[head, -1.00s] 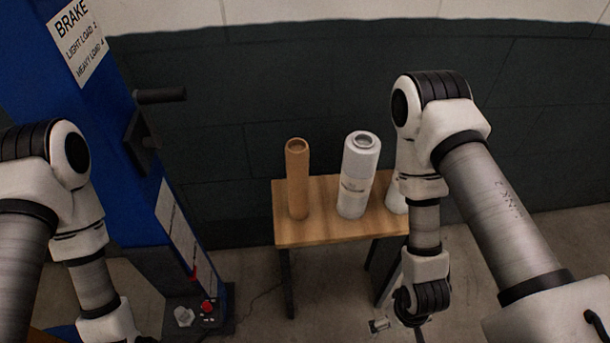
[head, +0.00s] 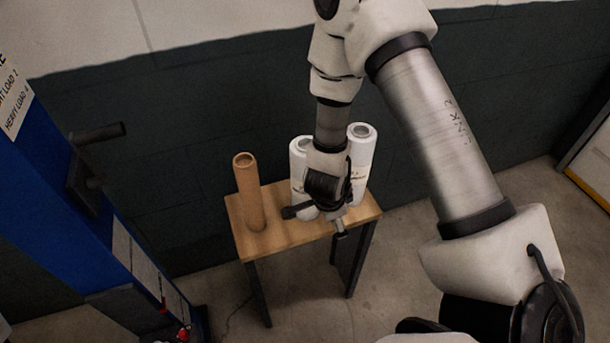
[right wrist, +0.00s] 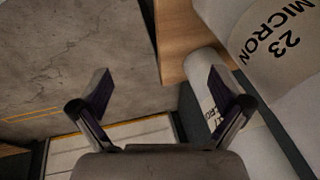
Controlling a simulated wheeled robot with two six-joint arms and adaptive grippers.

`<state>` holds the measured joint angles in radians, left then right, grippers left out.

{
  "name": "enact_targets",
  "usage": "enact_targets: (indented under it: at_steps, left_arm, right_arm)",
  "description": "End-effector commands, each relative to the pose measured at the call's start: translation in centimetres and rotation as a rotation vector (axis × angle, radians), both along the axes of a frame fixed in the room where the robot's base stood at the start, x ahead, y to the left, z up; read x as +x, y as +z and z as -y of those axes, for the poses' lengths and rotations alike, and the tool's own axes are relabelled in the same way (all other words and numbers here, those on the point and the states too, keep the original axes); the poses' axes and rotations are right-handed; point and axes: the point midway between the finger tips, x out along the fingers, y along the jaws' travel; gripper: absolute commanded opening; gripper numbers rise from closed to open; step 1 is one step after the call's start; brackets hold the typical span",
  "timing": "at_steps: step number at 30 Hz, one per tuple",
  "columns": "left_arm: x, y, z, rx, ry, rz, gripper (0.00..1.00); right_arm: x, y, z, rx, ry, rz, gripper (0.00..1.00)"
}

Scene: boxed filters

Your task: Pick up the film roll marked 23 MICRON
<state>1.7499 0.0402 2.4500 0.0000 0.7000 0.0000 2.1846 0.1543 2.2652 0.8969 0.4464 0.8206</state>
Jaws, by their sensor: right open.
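In the right wrist view the film roll marked 23 MICRON (right wrist: 275,38) is large at the upper right, its label readable. It lies outside the gap between my fingers. A second white roll (right wrist: 203,72) stands beyond it, its label partly hidden by a finger. In the head view two white rolls, one at left (head: 299,160) and one at right (head: 363,148), stand upright on the table; their labels are not readable there. My right gripper (head: 320,222) is open and empty in front of them, and its spread fingers (right wrist: 162,95) show in the wrist view. My left gripper is out of view.
A brown roll (head: 248,190) stands at the left end of the wooden table (head: 282,232). A blue machine with a black handle (head: 95,133) is at the left. A dark wall runs behind the table. The floor at the right is clear.

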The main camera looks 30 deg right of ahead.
Motion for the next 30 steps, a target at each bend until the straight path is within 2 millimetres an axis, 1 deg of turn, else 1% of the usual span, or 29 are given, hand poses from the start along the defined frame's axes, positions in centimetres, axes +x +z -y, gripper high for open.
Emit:
enact_targets:
  at_steps: [1, 2, 3, 5, 6, 9, 11, 12, 14, 20, 24, 27, 30]
  left_arm:
    - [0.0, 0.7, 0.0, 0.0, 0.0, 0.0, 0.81]
    - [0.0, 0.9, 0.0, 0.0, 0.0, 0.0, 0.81]
    - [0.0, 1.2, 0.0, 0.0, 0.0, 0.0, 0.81]
    - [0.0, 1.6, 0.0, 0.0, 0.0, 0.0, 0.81]
    - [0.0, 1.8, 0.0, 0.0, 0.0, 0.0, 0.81]
    - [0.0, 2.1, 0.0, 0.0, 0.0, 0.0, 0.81]
    - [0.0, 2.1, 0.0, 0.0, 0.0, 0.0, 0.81]
    - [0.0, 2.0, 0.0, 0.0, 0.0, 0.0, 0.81]
    - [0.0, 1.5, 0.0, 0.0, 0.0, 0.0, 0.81]
    - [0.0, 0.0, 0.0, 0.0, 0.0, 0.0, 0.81]
    - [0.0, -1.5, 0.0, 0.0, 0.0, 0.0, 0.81]
    - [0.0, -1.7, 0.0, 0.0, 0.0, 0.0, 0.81]
    - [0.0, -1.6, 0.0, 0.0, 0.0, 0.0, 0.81]
  right_arm:
    - [1.9, 2.8, 0.3, 0.044, -0.203, 0.085, 1.0]
    - [3.0, 4.3, 0.3, 0.082, -0.346, 0.138, 1.0]
    - [4.4, 6.4, 0.3, 0.142, -0.541, 0.207, 1.0]
    - [6.3, 9.4, 0.1, 0.246, -0.818, 0.301, 1.0]
    - [7.5, 11.3, 0.0, 0.316, -0.979, 0.351, 1.0]
    - [9.6, 15.0, -0.5, 0.466, -1.282, 0.435, 1.0]
    - [10.4, 16.2, -0.7, 0.528, -1.392, 0.458, 1.0]
    - [10.7, 16.5, -0.7, 0.55, -1.435, 0.465, 1.0]
    - [11.0, 15.9, -0.7, 0.562, -1.461, 0.469, 1.0]
    - [11.7, 13.1, -0.3, 0.559, -1.46, 0.466, 1.0]
    - [12.0, 10.3, 0.2, 0.556, -1.458, 0.465, 1.0]
    - [12.6, 9.3, 0.3, 0.557, -1.457, 0.466, 1.0]
    - [12.8, 9.1, 0.4, 0.557, -1.454, 0.467, 1.0]
